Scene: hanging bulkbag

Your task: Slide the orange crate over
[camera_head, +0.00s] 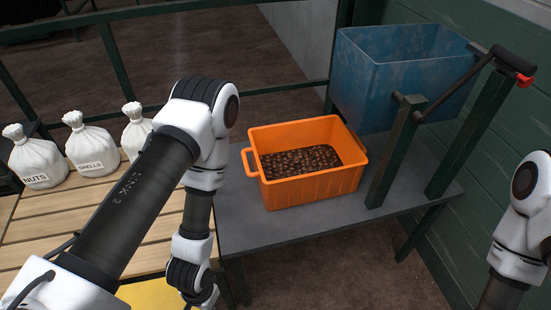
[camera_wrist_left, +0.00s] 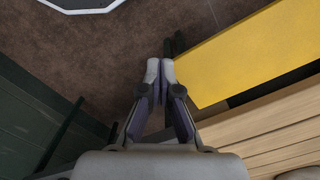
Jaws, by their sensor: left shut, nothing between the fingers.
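The orange crate (camera_head: 307,189) stands upright on the grey table (camera_head: 262,231), with many small brown pieces inside it and a handle at its left side. My left arm reaches in from the left in the head view, and its lower end hangs in front of the tables, left of and nearer than the crate, apart from it. In the left wrist view my left gripper (camera_wrist_left: 160,72) is shut and empty, pointing over the brown floor beside a yellow panel. The crate is not in the left wrist view. My right arm shows at the right edge, its gripper out of the picture.
White sacks (camera_head: 37,163) stand on the slatted wooden table (camera_head: 62,222) at the left. A blue bin (camera_head: 385,86) sits behind the crate, with dark posts (camera_head: 394,155) and a red-tipped handle bar at its right. Bare grey tabletop lies in front of the crate.

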